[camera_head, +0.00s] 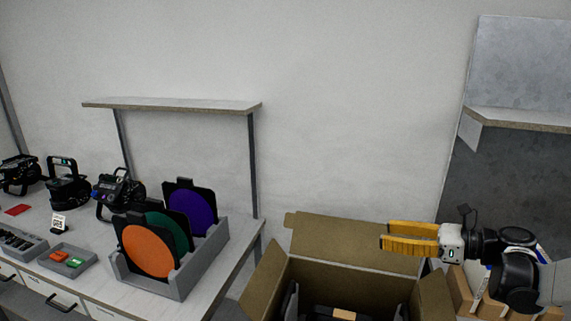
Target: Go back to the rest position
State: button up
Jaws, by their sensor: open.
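My gripper (384,243) has yellow fingers and reaches in from the right. It hangs above the back right part of an open cardboard box (345,258) and looks empty. Dark items and a tan piece show inside the box, partly cut off by the lower picture edge. Several black par cans (68,185) stand on the white workbench (205,262) at the left.
A grey rack (180,280) holds orange, green and purple filter discs on the bench. A shelf (175,105) stands over the bench. Grey trays (68,260) sit at the front left. Cardboard pieces (462,292) stand under my arm. The wall area above the box is clear.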

jog(key=w+r+m+t+h, duration=0.2)
jog(key=r+m+t+h, duration=0.35)
jog(key=r+m, duration=0.5)
jog(key=w+r+m+t+h, duration=0.2)
jog(key=r+m+t+h, duration=0.2)
jog(key=r+m+t, duration=0.5)
jog(key=s+d+f+m+g+h, duration=0.2)
jog(key=s+f+m+g+h, duration=0.7)
jog(key=m, duration=1.3)
jog(key=s+a+f+m+g+y, duration=0.1)
jog(key=s+a+f+g, duration=0.1)
jog(key=s+f, duration=0.3)
jog(key=s+a+f+m+g+y, duration=0.2)
jog(key=s+a+f, duration=0.2)
jog(key=s+f, duration=0.1)
jog(key=s+a+f+m+g+y, duration=0.2)
jog(key=s+a+f+g, duration=0.1)
jog(key=s, duration=0.4)
jog(key=shift+s+a+f+y, duration=0.15)
jog(key=shift+a+f, duration=0.1)
jog(key=shift+f, duration=0.35)
jog(key=shift+s+a+f+y, duration=0.1)
jog(key=shift+s+a+f, duration=0.1)
jog(key=shift+f, duration=0.4)
jog(key=shift+w+d, duration=0.1)
